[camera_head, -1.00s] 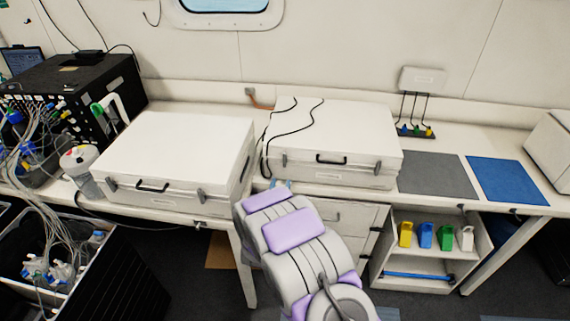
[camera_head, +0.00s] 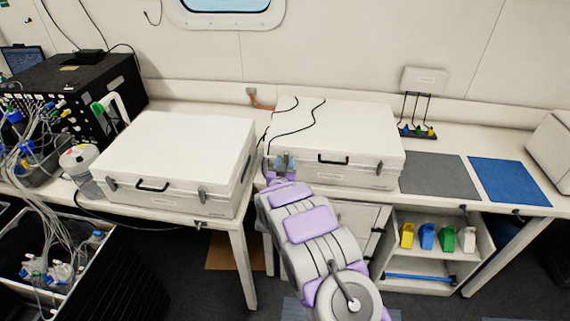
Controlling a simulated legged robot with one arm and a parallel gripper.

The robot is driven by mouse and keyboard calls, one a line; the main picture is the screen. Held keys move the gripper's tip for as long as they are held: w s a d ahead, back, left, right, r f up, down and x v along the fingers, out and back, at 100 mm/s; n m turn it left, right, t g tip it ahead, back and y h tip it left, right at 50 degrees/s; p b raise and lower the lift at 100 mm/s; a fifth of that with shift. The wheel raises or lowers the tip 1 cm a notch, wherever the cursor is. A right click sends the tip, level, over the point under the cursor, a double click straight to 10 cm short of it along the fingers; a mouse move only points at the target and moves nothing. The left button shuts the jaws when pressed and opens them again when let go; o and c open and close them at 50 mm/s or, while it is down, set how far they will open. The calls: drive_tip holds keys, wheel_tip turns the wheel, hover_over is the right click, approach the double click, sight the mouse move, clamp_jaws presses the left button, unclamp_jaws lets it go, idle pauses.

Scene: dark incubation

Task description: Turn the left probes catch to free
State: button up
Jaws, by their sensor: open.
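Two white lidded cases stand on the bench, the left case (camera_head: 175,145) and the right case (camera_head: 350,130). Their labels are too small to read, so I cannot tell which is the probes case. Two dark cables lie over the right case's lid. My gripper (camera_head: 284,163) is open at the left end of that case's front. Whether it touches the catch cannot be seen. The left case has two grey catches (camera_head: 112,184) (camera_head: 202,194).
A grey mat (camera_head: 440,175) and a blue mat (camera_head: 509,181) lie on the bench to the right. An open shelf below holds several coloured scoops (camera_head: 427,236). A white bottle (camera_head: 80,165) and a tubing-filled black rack (camera_head: 85,90) stand at left.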

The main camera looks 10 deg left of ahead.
drive_tip(key=shift+a, duration=0.15)
drive_tip(key=shift+d, duration=0.2)
clamp_jaws()
drive_tip(key=shift+n+p, duration=0.4)
drive_tip(key=shift+p, duration=0.05)
drive_tip(key=n+p, duration=0.2)
drive_tip(key=n, duration=0.1)
drive_tip(key=shift+a+r+p, duration=0.1)
drive_tip(key=shift+a+p, duration=0.1)
drive_tip(key=shift+p, duration=0.1)
drive_tip(key=n+p, duration=0.1)
drive_tip(key=n, duration=0.3)
drive_tip(key=n+p, duration=0.2)
drive_tip(key=n, duration=0.3)
drive_tip(key=f+n+p, duration=0.1)
drive_tip(key=n, duration=0.4)
drive_tip(key=shift+s+a, duration=0.1)
drive_tip(key=shift+a, duration=0.2)
drive_tip(key=shift+n, duration=0.3)
